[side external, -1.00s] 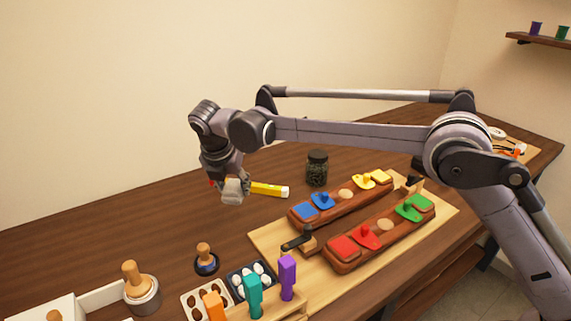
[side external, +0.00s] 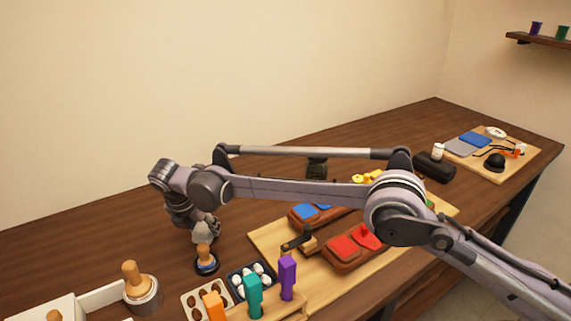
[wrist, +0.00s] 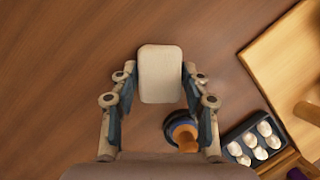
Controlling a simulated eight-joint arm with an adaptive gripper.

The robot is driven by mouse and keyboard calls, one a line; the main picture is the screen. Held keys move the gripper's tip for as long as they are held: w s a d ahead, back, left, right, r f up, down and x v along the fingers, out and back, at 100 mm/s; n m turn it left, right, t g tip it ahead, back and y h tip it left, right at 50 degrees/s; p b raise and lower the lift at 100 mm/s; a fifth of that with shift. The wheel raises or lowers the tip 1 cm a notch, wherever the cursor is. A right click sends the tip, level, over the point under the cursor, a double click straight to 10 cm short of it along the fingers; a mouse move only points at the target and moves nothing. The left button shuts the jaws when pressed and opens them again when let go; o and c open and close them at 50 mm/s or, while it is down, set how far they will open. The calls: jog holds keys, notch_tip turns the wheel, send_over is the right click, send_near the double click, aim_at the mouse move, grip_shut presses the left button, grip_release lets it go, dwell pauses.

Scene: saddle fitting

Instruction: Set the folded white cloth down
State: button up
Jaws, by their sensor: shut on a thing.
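The folded white cloth (wrist: 160,74) is a small, pale, rounded pad. In the wrist view it lies between the two fingers of my gripper (wrist: 158,88), which is shut on it. In the side view the cloth (side external: 205,234) hangs under my gripper (side external: 203,226), pointing down over the left part of the table. It is just behind the wooden-knobbed tool with a blue ring (side external: 206,261). I cannot tell whether its lower edge touches the wood.
The knobbed tool (wrist: 183,139) is close below the right finger. A dark tray of white egg-shaped pieces (wrist: 252,143) and a light board (wrist: 285,62) are to the right. Bare table (wrist: 60,60) is open to the left. A metal pot (side external: 142,294) stands at front left.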

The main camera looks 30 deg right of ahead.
jog(key=shift+f, duration=0.15)
jog(key=o, duration=1.1)
jog(key=shift+f, duration=0.1)
jog(key=shift+o, duration=0.2)
